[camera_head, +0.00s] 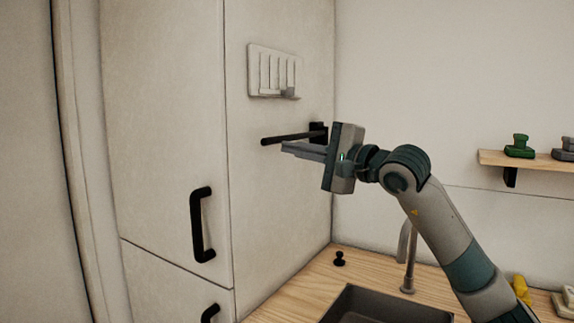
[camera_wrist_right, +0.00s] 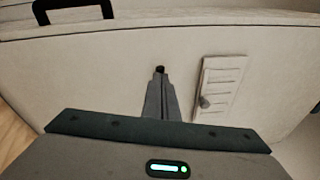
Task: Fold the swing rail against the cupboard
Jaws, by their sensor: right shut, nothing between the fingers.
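The swing rail (camera_head: 290,137) is a thin black bar on a black bracket (camera_head: 320,131), mounted near the back edge of the cupboard's pale side (camera_head: 275,200). It points left and looks roughly parallel to that side; any gap behind it is hard to judge. My right gripper (camera_head: 284,147) is shut and empty. Its grey fingers lie just below and in front of the rail in the head view; contact cannot be told. In the right wrist view the fingers (camera_wrist_right: 160,80) point at the cupboard side (camera_wrist_right: 110,65), with a small dark tip (camera_wrist_right: 160,69) showing beyond them. My left gripper is out of view.
A slotted pale panel (camera_head: 274,72) hangs above the rail and also shows in the wrist view (camera_wrist_right: 220,88). The cupboard front has a black handle (camera_head: 202,225). Below are a wooden counter (camera_head: 290,300), sink (camera_head: 385,305) and tap (camera_head: 408,265). A shelf (camera_head: 520,160) is at right.

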